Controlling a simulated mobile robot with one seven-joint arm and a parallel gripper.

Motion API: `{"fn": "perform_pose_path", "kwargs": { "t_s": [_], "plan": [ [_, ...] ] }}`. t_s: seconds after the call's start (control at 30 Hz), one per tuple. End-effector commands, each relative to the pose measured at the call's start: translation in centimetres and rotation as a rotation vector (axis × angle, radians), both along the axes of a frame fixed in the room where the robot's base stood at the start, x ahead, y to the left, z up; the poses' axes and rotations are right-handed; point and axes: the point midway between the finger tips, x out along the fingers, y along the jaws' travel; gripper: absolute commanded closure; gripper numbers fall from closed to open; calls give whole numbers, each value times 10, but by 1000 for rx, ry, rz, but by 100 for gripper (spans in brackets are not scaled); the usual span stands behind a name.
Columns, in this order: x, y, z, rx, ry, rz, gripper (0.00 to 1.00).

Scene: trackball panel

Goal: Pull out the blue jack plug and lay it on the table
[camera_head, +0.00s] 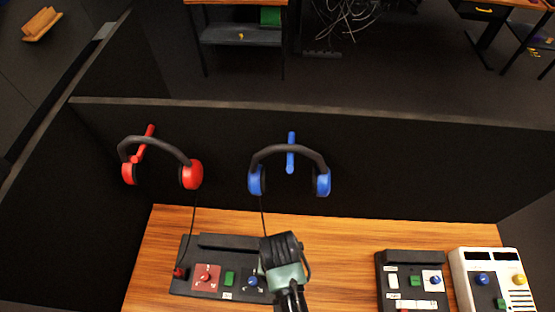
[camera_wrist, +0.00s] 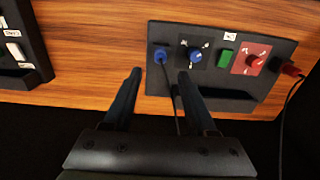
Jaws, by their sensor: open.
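The blue jack plug (camera_wrist: 161,55) sits at the left end of the black panel (camera_wrist: 222,98) in the wrist view, with its dark cable running down the picture between my fingers. My gripper (camera_wrist: 160,74) is open and empty. Its two fingertips lie to the left and right of the plug in the picture, just short of it; I cannot tell the remaining distance in depth. In the head view my gripper (camera_head: 282,255) is over the right end of the panel (camera_head: 232,243) and hides the blue plug. The wooden table (camera_head: 340,245) lies around the panel.
The panel also has a blue knob (camera_wrist: 194,56), a green button (camera_wrist: 226,58), a red knob (camera_wrist: 254,62) and a red plug (camera_wrist: 291,69). Red (camera_head: 191,174) and blue (camera_head: 322,182) headsets hang on the back wall. Two more devices (camera_head: 412,260) (camera_head: 490,262) stand right. Table between is clear.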

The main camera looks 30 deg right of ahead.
Motion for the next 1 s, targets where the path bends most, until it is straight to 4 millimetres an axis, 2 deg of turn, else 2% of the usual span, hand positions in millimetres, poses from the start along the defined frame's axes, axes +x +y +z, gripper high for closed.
{"fn": "perform_pose_path", "kwargs": {
  "t_s": [0.27,0.8,1.0],
  "plan": [
    [0,0,-17,0,-2,1,43],
    [1,0,-83,0,-1,0,43],
    [1,0,-90,0,-1,1,43]
  ]
}}
